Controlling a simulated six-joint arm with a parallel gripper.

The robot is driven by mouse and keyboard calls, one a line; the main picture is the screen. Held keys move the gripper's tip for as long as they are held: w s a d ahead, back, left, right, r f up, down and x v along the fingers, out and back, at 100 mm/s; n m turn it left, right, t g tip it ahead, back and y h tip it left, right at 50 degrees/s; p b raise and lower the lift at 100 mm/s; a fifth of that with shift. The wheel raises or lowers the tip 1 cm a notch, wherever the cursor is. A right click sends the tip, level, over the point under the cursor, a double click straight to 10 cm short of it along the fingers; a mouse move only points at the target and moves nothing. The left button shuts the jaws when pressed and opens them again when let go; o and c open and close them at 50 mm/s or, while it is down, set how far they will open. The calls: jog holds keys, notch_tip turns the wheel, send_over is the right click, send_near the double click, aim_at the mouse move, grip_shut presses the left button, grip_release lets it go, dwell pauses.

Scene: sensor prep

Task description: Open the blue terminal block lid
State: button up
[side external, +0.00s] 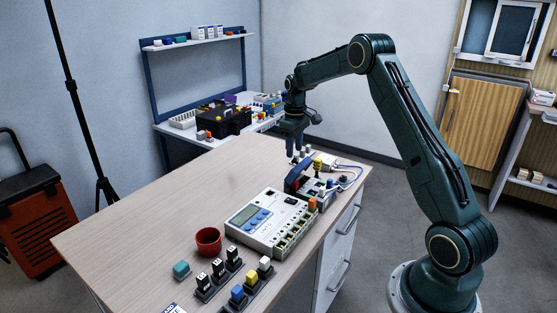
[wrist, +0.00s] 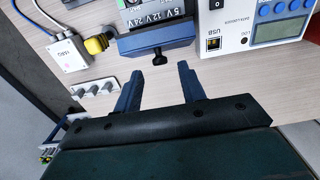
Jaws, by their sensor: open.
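The terminal block (side external: 322,190) sits near the right edge of the bench. Its blue lid (side external: 297,174) shows as a slanted dark-blue panel at the block's far-left side; its exact angle is unclear. In the wrist view the lid (wrist: 156,40) is a blue bar with a black knob (wrist: 159,57) on the near side, beside the markings 5V, 12V and 24V. My gripper (side external: 297,155) points down just above and behind the lid. In the wrist view the gripper (wrist: 158,74) is open and empty, with the knob just ahead of the gap between the fingertips.
A white device with a screen (side external: 268,222) stands close beside the block. A white box with a yellow plug (wrist: 96,45) and a white strip (wrist: 95,87) lie on the other side. A red cup (side external: 208,241) and several coloured blocks are nearer. The bench's far left is clear.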

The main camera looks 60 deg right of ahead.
aim_at(296, 168)
jog(key=shift+f, duration=1.7)
grip_shut()
